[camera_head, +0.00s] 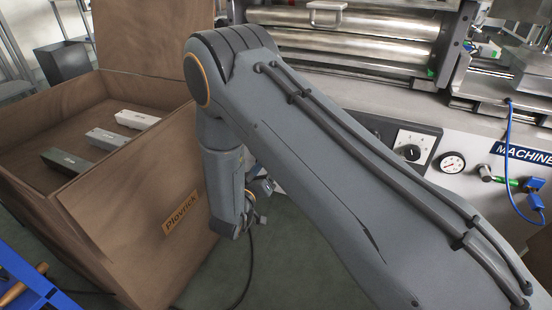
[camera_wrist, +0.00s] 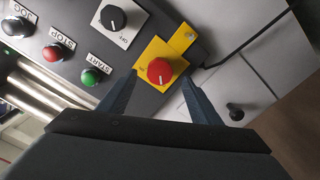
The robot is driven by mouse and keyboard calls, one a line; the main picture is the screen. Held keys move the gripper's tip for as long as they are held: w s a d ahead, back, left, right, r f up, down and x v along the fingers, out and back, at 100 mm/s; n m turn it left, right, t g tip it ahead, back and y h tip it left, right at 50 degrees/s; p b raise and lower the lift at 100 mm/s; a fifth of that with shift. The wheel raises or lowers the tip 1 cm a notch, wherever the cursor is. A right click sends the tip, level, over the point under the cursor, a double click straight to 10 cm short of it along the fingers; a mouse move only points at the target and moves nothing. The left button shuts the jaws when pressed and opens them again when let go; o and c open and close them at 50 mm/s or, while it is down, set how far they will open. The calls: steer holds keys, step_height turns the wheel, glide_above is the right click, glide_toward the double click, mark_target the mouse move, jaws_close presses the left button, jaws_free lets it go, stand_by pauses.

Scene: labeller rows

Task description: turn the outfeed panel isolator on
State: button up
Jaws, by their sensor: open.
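In the wrist view a red rotary knob (camera_wrist: 159,71) sits on a yellow plate (camera_wrist: 181,42) on a dark panel; it looks like the isolator. Small marks beside the knob are too small to read, and its setting cannot be told. My gripper (camera_wrist: 160,82) is open, with one dark finger on each side of the knob in the picture. The fingers look apart from the knob, and the distance to it cannot be judged. In the head view my arm crosses the middle, and my gripper's jaws are not clearly visible there.
Near the red knob are a black dial (camera_wrist: 113,17), a green START button (camera_wrist: 91,77) and a red STOP button (camera_wrist: 53,53). A dark cable (camera_wrist: 240,45) runs beside the yellow plate. A brown box (camera_head: 100,215) stands left of my arm; a machine with rollers (camera_head: 350,50) is behind.

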steer(key=shift+b+x, duration=0.85)
steer(key=shift+x, duration=1.75)
steer(key=c, duration=1)
steer(key=shift+c, duration=0.2)
